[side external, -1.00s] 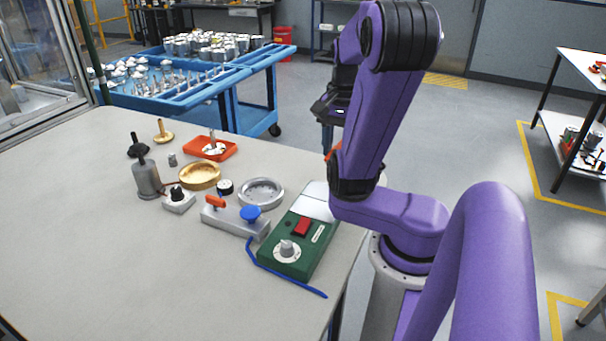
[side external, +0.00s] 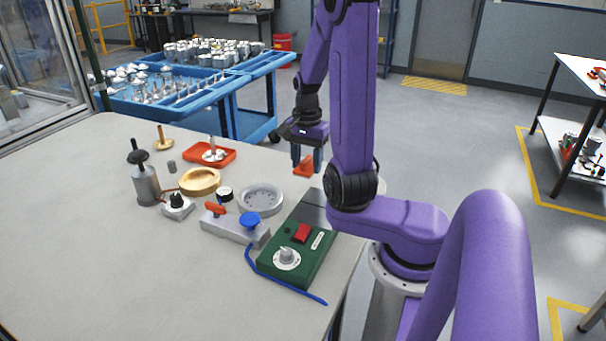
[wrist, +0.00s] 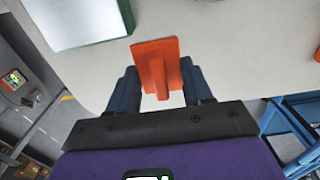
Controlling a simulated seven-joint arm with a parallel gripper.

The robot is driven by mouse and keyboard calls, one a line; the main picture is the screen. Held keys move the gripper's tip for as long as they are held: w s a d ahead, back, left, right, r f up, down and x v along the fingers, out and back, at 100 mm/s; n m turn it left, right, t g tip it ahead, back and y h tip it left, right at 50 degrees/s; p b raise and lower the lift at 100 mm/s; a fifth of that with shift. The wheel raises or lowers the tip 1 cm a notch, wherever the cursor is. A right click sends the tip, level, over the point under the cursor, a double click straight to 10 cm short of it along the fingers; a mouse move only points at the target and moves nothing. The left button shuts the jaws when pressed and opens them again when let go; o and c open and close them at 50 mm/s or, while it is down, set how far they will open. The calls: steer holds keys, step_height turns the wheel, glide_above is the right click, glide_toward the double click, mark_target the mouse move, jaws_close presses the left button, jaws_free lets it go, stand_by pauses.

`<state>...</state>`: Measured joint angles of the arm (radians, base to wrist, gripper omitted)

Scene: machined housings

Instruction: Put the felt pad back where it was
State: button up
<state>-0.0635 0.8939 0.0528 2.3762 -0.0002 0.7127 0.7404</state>
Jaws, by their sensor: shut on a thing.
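The felt pad, as I take it, is a flat orange piece with a raised grip (side external: 303,169); it also shows in the wrist view (wrist: 158,50). My gripper (side external: 307,157) is shut on its raised grip, with one blue-grey finger on each side (wrist: 160,82). It holds the pad above the far right part of the table, behind the green control box (side external: 300,245) and to the right of the grey ring (side external: 261,199). The pad seems clear of the table. I cannot tell which spot it came from.
A gold ring (side external: 199,182), a grey clamp block with a blue knob (side external: 232,227) and a red tray (side external: 209,154) stand left of the gripper. A blue cable (side external: 285,282) lies at the front. The table's left front is clear. A blue cart (side external: 252,95) stands behind.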

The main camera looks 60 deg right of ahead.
mark_target(303, 184)
steer(key=shift+w+d+f, duration=0.2)
steer(key=shift+w+f, duration=0.15)
steer(key=shift+f, duration=0.1)
steer(key=shift+w+d+f, duration=0.15)
steer(key=shift+w+f, duration=0.15)
steer(key=shift+f, duration=0.15)
steer(key=shift+w+d+f, duration=0.1)
steer(key=shift+f, duration=1.5)
steer(key=shift+f, duration=0.2)
steer(key=o, duration=1.1)
steer(key=shift+r, duration=0.1)
